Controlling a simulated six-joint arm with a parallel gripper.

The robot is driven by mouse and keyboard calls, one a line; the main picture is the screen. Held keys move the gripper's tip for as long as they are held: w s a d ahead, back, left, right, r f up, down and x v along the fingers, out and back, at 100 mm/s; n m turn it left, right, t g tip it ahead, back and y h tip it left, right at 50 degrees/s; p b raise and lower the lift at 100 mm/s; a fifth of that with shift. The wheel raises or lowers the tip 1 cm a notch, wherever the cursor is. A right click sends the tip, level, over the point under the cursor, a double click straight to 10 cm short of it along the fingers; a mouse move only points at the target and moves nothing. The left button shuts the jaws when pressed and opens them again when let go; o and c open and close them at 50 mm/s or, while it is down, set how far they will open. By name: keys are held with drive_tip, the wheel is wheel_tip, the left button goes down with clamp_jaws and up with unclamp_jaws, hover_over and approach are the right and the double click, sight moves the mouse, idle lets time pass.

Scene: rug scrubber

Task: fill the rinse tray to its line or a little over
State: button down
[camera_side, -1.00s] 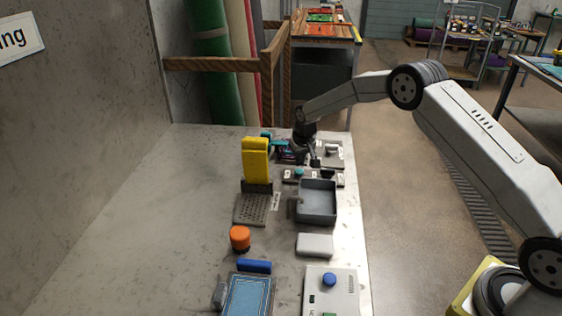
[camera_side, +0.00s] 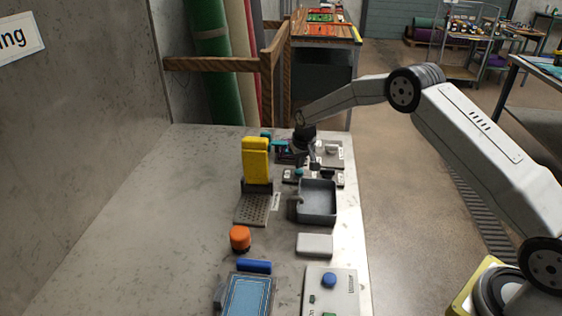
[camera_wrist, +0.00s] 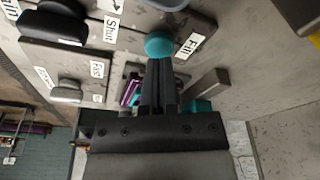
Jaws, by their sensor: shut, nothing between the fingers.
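The grey rinse tray (camera_side: 318,216) sits near the right edge of the bench in the side view. Its water level and fill line cannot be made out. Behind it is a control strip with a teal button (camera_wrist: 159,46), labelled "Fill" in the wrist view. My gripper also shows over the strip in the side view (camera_side: 301,168).
A yellow upright piece (camera_side: 255,160) stands left of the tray, with a perforated plate (camera_side: 253,209) before it. An orange knob-like piece (camera_side: 240,237), a white block (camera_side: 314,244) and a panel with a blue button (camera_side: 329,280) lie nearer. The bench's left side is clear.

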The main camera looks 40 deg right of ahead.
drive_tip(key=shift+x, duration=0.9)
drive_tip(key=shift+s+a+f, duration=0.1)
drive_tip(key=shift+s+f, duration=0.15)
drive_tip(key=shift+s, duration=0.15)
idle(4.3)
drive_tip(key=shift+w+r, duration=0.2)
drive_tip(key=shift+r, duration=3.5)
drive_tip(key=shift+s+r, duration=0.1)
